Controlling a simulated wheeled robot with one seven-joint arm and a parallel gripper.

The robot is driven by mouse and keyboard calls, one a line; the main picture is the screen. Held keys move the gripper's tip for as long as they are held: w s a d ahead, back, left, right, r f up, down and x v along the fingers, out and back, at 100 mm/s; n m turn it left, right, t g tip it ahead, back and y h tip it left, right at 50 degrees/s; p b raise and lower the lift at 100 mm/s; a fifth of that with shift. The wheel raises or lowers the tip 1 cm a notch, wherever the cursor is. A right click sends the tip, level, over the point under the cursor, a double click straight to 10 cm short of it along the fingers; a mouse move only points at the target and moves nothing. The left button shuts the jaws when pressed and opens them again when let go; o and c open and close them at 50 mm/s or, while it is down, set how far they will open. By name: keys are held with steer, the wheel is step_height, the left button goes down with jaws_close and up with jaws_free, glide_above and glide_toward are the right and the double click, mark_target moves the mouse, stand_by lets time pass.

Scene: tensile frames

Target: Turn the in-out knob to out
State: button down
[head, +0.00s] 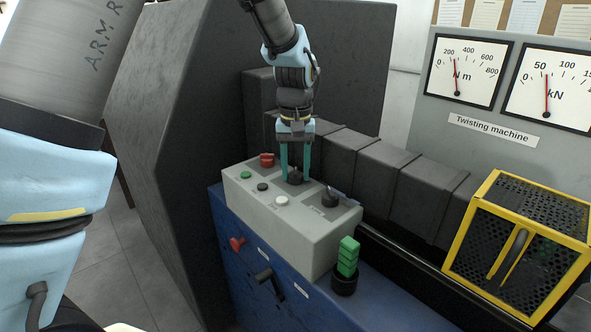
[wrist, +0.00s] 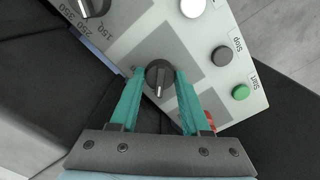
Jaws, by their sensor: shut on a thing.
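A dark round knob (wrist: 158,72) with a raised grip bar and a pale pointer line sits on the grey control box (head: 268,213). In the wrist view its pointer line points down, towards my gripper's base. My gripper (wrist: 159,80) has its two teal fingers on either side of this knob and is shut on it. In the head view my gripper (head: 295,174) reaches down from above to the same knob (head: 295,179). The fingers cover much of its surroundings, and I cannot read its in and out labels.
A second dark knob (head: 330,197) with a number scale is close beside. Red (head: 267,159), green (head: 246,175), black and white buttons share the box top.

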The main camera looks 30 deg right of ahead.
mark_target(296, 171)
steer(key=shift+c, duration=1.8)
jaws_free()
steer(key=shift+r, duration=0.15)
step_height(296, 171, up, 11)
steer(key=b, duration=0.2)
steer(key=shift+f, duration=0.2)
steer(key=w+a+f+n, duration=0.2)
steer(key=w+a+f, duration=0.1)
steer(key=a, duration=0.8)
steer(key=w+a+f+n, duration=0.1)
steer(key=w+a+f, duration=0.2)
steer(key=a, duration=0.8)
steer(key=s+a+f+n, duration=0.1)
steer(key=s+a+f, duration=0.1)
steer(key=a, duration=0.6)
steer(key=s+a+f+n+t, duration=0.1)
steer(key=s+a+f, duration=0.2)
steer(key=a, duration=0.6)
steer(key=shift+s+f+t, duration=0.3)
steer(key=shift+s+f, duration=0.05)
steer(key=shift+s, duration=0.3)
